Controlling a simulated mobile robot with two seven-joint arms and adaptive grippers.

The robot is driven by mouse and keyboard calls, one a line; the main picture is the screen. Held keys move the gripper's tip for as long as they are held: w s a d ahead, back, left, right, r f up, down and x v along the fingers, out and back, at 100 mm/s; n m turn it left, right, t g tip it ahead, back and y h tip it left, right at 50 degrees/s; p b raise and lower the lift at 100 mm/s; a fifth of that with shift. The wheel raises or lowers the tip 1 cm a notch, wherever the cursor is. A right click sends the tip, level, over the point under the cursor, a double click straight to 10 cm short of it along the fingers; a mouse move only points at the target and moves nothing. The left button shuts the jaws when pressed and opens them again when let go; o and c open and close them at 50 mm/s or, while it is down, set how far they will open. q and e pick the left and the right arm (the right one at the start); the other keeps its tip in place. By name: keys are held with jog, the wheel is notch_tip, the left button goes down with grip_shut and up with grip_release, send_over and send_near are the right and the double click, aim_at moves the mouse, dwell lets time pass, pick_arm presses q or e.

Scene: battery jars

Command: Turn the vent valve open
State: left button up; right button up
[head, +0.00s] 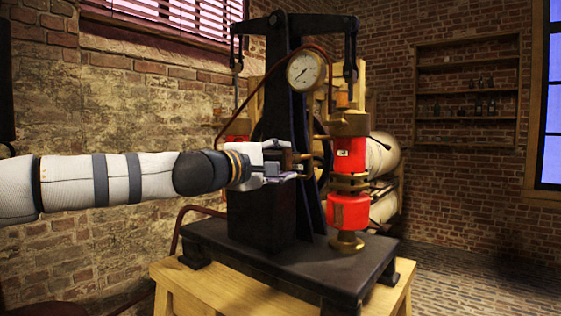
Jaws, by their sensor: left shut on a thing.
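My left gripper (292,167) comes in from the left and reaches the middle of a black pump-like machine (277,90). It is shut on a small part at the brass fitting there, which I take to be the vent valve (308,163). The fingers and hand hide most of the valve, so its turn angle cannot be told. A round white pressure gauge (306,70) sits above, on a curved reddish pipe. A red and brass cylinder (349,211) stands upright just right of the gripper. My right gripper is not in view.
The machine stands on a dark base plate (262,262) on a wooden stand (203,289). Pale rounded tanks (384,153) lie behind the red cylinder. A wall shelf (467,91) holds small items. The brick-paved floor at right is clear.

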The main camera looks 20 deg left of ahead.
pick_arm(q)
jog(key=o, duration=1.2)
jog(key=shift+c, duration=0.2)
jog(key=v, duration=1.2)
